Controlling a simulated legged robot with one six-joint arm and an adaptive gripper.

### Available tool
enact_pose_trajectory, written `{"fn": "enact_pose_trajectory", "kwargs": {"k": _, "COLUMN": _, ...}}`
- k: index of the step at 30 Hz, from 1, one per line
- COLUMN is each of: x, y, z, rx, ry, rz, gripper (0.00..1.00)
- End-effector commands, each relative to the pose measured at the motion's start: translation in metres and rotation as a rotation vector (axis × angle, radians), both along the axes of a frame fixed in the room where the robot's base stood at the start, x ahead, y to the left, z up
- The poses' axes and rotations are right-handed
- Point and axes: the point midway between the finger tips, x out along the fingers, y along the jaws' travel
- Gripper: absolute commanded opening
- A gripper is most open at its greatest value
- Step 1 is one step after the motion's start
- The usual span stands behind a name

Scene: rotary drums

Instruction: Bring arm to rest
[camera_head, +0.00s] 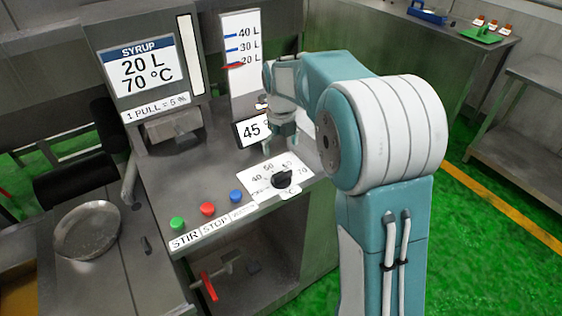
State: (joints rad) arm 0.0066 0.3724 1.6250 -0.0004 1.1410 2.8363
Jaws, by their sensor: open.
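My arm rises at the right of the view and bends left over the steel machine counter (205,175).
Green (177,223), red (207,209) and blue (236,196) buttons line the counter's front. A syrup sign (140,68) and level gauge (243,55) stand behind. A red valve handle (209,287) is below. A round pan (87,230) lies left. Green floor is free at right.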

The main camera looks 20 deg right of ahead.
Motion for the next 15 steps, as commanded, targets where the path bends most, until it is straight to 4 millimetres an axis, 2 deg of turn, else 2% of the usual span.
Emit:
{"fn": "enact_pose_trajectory", "kwargs": {"k": 3, "x": 0.001, "y": 0.000, "z": 0.016, "rx": 0.000, "ry": -0.002, "rz": 0.000, "gripper": 1.00}}
{"fn": "enact_pose_trajectory", "kwargs": {"k": 6, "x": 0.001, "y": 0.000, "z": 0.022, "rx": 0.000, "ry": -0.001, "rz": 0.000, "gripper": 1.00}}
{"fn": "enact_pose_trajectory", "kwargs": {"k": 15, "x": 0.000, "y": 0.000, "z": 0.023, "rx": 0.000, "ry": 0.001, "rz": 0.000, "gripper": 1.00}}
